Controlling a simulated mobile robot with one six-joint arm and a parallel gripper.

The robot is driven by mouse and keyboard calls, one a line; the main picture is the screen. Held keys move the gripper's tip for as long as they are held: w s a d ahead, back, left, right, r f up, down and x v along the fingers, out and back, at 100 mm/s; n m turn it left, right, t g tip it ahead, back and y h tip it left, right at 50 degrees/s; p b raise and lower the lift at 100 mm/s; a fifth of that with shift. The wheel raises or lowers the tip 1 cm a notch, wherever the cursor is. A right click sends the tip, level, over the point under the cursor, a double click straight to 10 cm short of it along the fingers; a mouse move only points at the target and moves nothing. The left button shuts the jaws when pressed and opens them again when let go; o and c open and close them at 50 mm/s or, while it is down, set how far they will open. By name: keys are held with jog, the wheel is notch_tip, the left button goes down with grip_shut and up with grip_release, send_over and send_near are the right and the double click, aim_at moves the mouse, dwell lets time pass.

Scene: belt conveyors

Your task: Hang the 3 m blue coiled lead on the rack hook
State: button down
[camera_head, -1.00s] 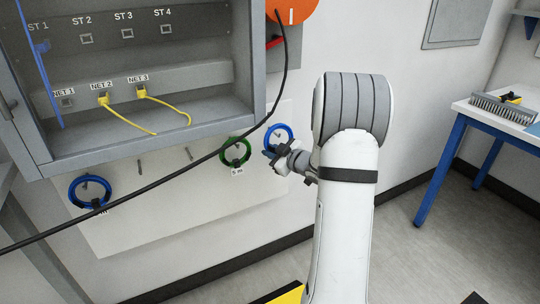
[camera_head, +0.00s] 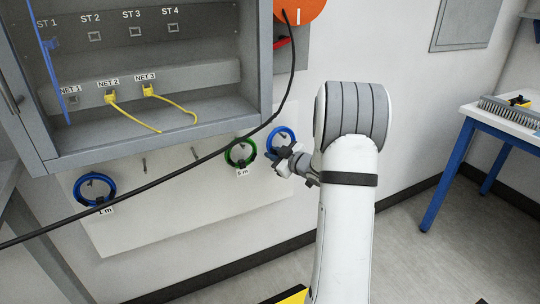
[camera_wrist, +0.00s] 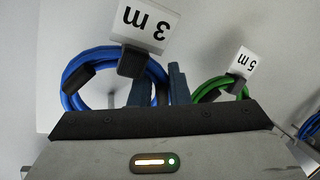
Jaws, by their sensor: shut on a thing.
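The blue coiled lead (camera_head: 283,129) with the "3 m" tag is held in my gripper (camera_head: 281,158), just right of the green coil in the head view. In the wrist view the blue coil (camera_wrist: 88,57) stands between and behind the fingers of my gripper (camera_wrist: 158,88), with its white tag (camera_wrist: 147,25) upside down. The gripper is shut on it. The rack is a white board (camera_head: 150,222) under the cabinet, with two bare hooks, a left one (camera_head: 144,165) and a right one (camera_head: 194,154). Whether the held coil touches a hook cannot be told.
A green "5 m" coil (camera_head: 228,156) and a blue "1 m" coil (camera_head: 78,191) hang on the board. A black cable (camera_head: 170,173) crosses in front of it. The grey cabinet (camera_head: 160,147) overhangs above. A bench (camera_head: 508,124) stands at the right.

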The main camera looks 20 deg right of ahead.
jog(key=c, duration=1.3)
grip_release()
jog(key=shift+s, duration=0.1)
